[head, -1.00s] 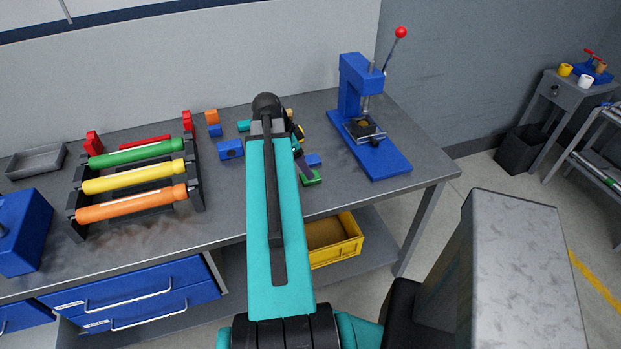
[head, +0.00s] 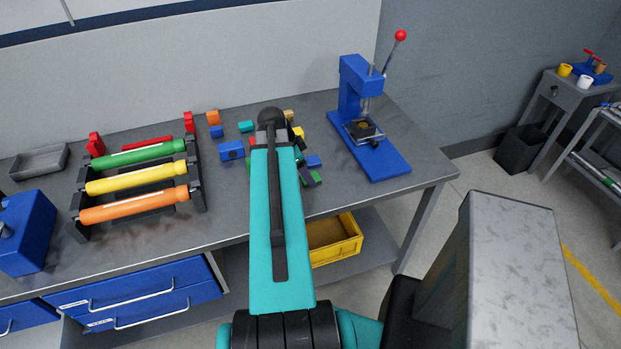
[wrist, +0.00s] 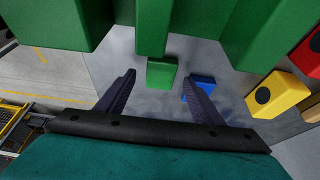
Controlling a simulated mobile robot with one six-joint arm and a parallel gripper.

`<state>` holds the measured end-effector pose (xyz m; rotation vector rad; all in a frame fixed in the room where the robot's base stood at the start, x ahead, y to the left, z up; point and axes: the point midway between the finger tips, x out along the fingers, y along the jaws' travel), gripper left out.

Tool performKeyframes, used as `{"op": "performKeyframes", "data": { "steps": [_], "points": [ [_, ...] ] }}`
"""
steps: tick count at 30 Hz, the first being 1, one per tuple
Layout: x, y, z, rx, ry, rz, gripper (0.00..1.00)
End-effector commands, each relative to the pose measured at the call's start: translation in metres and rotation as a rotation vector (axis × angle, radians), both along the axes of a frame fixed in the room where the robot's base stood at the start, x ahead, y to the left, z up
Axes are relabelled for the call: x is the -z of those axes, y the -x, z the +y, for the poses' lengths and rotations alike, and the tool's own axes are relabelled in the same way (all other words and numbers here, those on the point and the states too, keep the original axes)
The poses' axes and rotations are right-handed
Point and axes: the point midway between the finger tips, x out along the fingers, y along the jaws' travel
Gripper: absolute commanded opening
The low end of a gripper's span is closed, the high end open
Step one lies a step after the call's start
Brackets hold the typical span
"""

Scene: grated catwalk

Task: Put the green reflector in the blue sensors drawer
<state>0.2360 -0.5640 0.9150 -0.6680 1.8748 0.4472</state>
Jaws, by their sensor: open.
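A small green piece (head: 313,178) lies on the workbench near its front edge, just right of my arm. In the wrist view a green block (wrist: 161,73) shows between and beyond the fingertips, with larger green shapes (wrist: 270,30) close above. I cannot tell for certain which is the reflector. My gripper (wrist: 159,80) is open, with nothing gripped between its dark fingers; in the head view it is mostly hidden behind my arm. Blue drawers, an upper (head: 135,283) and a lower (head: 150,308), sit under the bench at left and look shut. Their labels are unreadable.
Several coloured blocks, including a blue one (head: 231,150), lie around my gripper. A rack (head: 196,190) of coloured rollers stands left, a blue press (head: 368,130) right. A yellow bin (head: 345,250) sits on the shelf below. A yellow block (wrist: 275,95) is close at right.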

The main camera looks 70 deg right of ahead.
Motion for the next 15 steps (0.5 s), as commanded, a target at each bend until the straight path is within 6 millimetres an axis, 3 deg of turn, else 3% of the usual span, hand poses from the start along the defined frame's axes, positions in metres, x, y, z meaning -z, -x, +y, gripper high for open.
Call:
{"op": "performKeyframes", "data": {
  "steps": [6, 15],
  "points": [
    [0.013, 0.005, -0.004, 0.001, 0.0, 0.0, 0.61],
    [0.017, 0.006, -0.005, 0.001, 0.001, -0.001, 0.61]
  ]
}}
